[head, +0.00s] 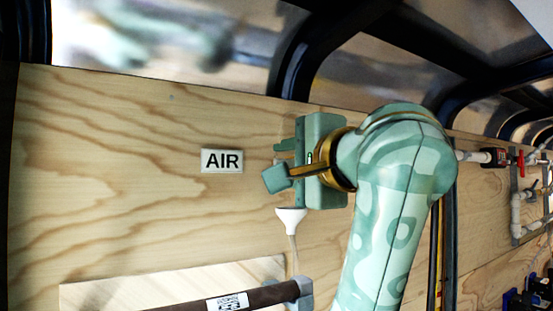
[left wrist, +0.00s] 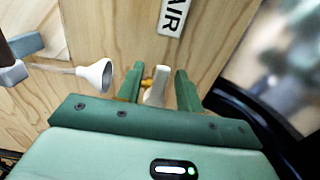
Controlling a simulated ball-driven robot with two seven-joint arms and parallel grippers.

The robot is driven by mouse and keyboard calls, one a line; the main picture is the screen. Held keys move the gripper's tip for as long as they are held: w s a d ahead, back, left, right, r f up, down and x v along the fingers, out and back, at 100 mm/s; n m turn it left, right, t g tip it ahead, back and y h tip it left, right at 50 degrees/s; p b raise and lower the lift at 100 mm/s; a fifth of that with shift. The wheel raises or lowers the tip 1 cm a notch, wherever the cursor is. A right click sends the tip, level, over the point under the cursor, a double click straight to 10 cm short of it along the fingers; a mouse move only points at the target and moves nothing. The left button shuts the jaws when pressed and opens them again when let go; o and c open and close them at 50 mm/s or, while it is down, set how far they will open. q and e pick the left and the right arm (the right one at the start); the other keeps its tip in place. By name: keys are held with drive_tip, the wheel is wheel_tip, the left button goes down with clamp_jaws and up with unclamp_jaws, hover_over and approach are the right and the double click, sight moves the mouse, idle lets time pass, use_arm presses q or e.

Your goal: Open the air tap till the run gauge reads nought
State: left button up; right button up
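In the left wrist view a pale lever (left wrist: 155,86) with a bit of yellow metal behind it stands between the two green fingers of my left gripper (left wrist: 159,88). It looks like the air tap's handle. The fingers are apart, one on each side, and I see no clear grip on it. In the head view my left gripper (head: 284,152) is against the plywood wall, right of the AIR label (head: 222,161), and hides the tap. The label also shows in the left wrist view (left wrist: 173,15). No run gauge dial is readable. My right gripper is out of view.
A white funnel-shaped piece (head: 291,221) on a thin stem is just below my left gripper. A dark brown cylinder (head: 200,305) with a printed label lies below, before a pale board (head: 170,287). Pipes with a red handle (head: 520,161) are at right. The plywood left of the label is clear.

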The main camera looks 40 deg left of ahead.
use_arm(q)
drive_tip(key=shift+x, duration=1.4)
clamp_jaws()
drive_tip(key=n, duration=0.1)
drive_tip(key=f+n+b, duration=0.1)
drive_tip(key=shift+w+n, duration=0.1)
drive_tip(key=shift+n, duration=0.3)
unclamp_jaws()
